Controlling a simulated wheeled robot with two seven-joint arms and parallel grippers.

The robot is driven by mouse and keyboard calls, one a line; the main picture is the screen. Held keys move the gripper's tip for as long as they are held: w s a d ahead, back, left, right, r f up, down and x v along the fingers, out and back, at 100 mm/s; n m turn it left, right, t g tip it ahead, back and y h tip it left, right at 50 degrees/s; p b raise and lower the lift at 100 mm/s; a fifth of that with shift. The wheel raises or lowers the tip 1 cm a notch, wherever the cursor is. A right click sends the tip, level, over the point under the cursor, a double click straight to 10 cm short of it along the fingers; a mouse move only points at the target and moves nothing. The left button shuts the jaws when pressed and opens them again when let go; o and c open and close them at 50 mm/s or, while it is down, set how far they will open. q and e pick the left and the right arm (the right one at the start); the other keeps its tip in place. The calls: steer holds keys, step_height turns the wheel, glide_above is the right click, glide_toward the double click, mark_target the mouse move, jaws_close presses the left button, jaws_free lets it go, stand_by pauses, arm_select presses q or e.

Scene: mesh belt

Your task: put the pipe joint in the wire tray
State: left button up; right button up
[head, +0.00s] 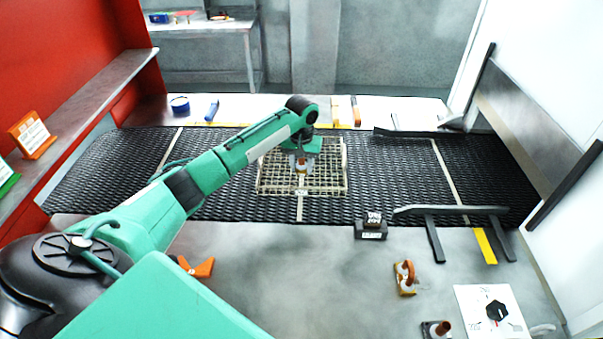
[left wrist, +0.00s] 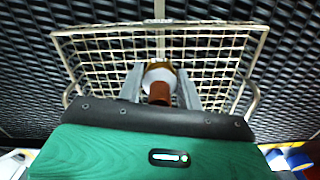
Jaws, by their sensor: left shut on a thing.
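The wire tray (head: 330,180) is a pale wire basket on the black mesh belt, in the middle of the head view. My left gripper (head: 301,170) is over the tray, pointing down. It is shut on the pipe joint (left wrist: 158,82), a brown piece with a pale collar, seen between the two grey fingers in the left wrist view. The tray (left wrist: 215,42) spreads out behind and below it there. I cannot tell whether the joint touches the tray floor. My right gripper is in neither view.
The black mesh belt (head: 395,175) runs across the bench. A dark block (head: 371,228), a yellow-and-orange part (head: 405,277), an orange bracket (head: 203,267) and a printed sheet (head: 490,311) lie on the near bench. A dark rail (head: 450,210) stands at the belt's near right edge.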

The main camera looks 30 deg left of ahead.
mark_target(301, 174)
arm_select(q)
step_height(301, 174, down, 4)
steer(key=shift+r+p, duration=0.1)
steer(key=shift+p, duration=0.45)
steer(key=shift+f, duration=0.55)
steer(key=o, duration=1.1)
steer(key=shift+f, duration=0.15)
step_height(301, 174, up, 12)
steer(key=b, duration=0.3)
